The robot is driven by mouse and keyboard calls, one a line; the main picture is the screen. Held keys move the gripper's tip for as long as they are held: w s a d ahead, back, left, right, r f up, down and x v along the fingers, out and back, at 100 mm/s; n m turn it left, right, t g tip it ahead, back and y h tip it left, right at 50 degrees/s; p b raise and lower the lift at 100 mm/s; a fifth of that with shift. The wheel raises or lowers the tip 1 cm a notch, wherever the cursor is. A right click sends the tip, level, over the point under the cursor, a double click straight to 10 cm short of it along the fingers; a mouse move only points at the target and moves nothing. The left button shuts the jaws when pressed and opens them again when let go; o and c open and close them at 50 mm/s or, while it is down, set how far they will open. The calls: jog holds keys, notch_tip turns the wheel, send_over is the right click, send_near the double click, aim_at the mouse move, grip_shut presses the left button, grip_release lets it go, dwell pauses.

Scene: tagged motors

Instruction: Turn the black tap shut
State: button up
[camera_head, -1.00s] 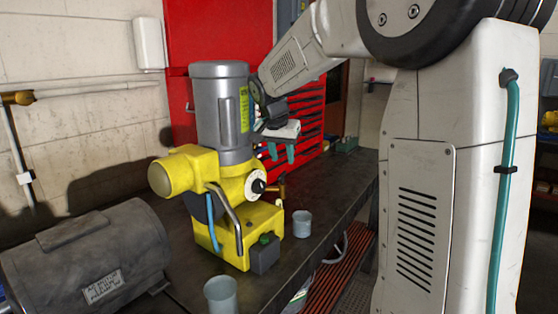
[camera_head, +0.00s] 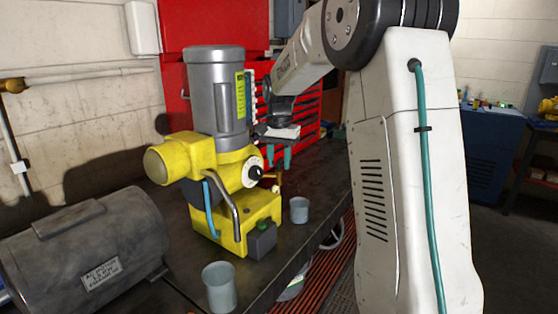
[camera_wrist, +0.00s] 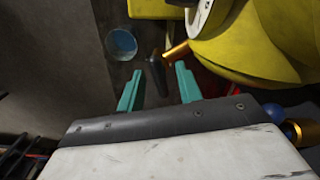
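A yellow machine (camera_head: 230,205) with a grey motor on top stands on the dark bench. A brass tap fitting (camera_head: 279,176) sticks out at its right side; its handle is hard to make out there. In the wrist view a dark tap handle (camera_wrist: 155,73) shows beside the brass fitting (camera_wrist: 176,52), in line with the gap between my fingers. My gripper (camera_head: 280,160) is open, its two teal fingers pointing down above the tap. It also shows in the wrist view (camera_wrist: 157,82), with nothing held. I cannot tell whether the fingers reach the handle's height.
A blue-grey cup (camera_head: 299,210) stands near the tap; another cup (camera_head: 219,288) is at the bench's front. A dark grey motor (camera_head: 85,255) lies at left. The yellow body (camera_wrist: 255,45) is close to my right finger in the wrist view. A red cabinet (camera_head: 305,115) stands behind.

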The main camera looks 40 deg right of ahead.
aim_at(279, 160)
grip_shut()
jog(key=shift+m, duration=1.5)
grip_release()
notch_tip(279, 160, up, 8)
jog(key=shift+f, duration=0.1)
